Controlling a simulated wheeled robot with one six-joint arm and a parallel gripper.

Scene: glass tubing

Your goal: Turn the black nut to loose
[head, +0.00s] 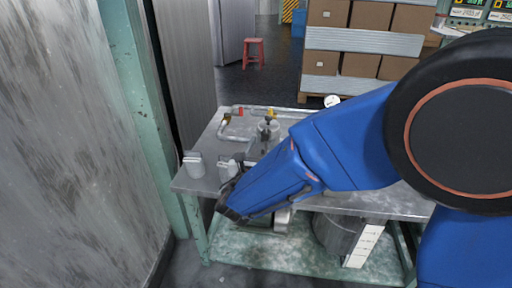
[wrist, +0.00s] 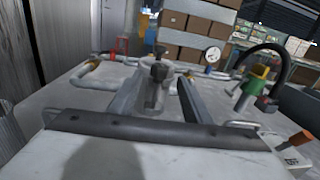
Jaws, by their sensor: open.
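The black nut (wrist: 158,70) sits upright near the middle of the wrist view, on top of a greyish fitting. My gripper (wrist: 157,88) has its two grey fingers apart, one on each side of the nut and fitting in the picture. I cannot tell whether either finger touches them. In the head view the fitting (head: 268,129) stands on the metal table, just beyond my blue arm, and my gripper is mostly hidden behind the arm.
The metal table (head: 205,155) carries bent tubing (head: 226,128) with red and yellow parts. White blocks (head: 194,165) stand at its left front. A round gauge (wrist: 212,55) and a green-yellow valve (wrist: 259,76) are at the right in the wrist view. Boxes are stacked behind.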

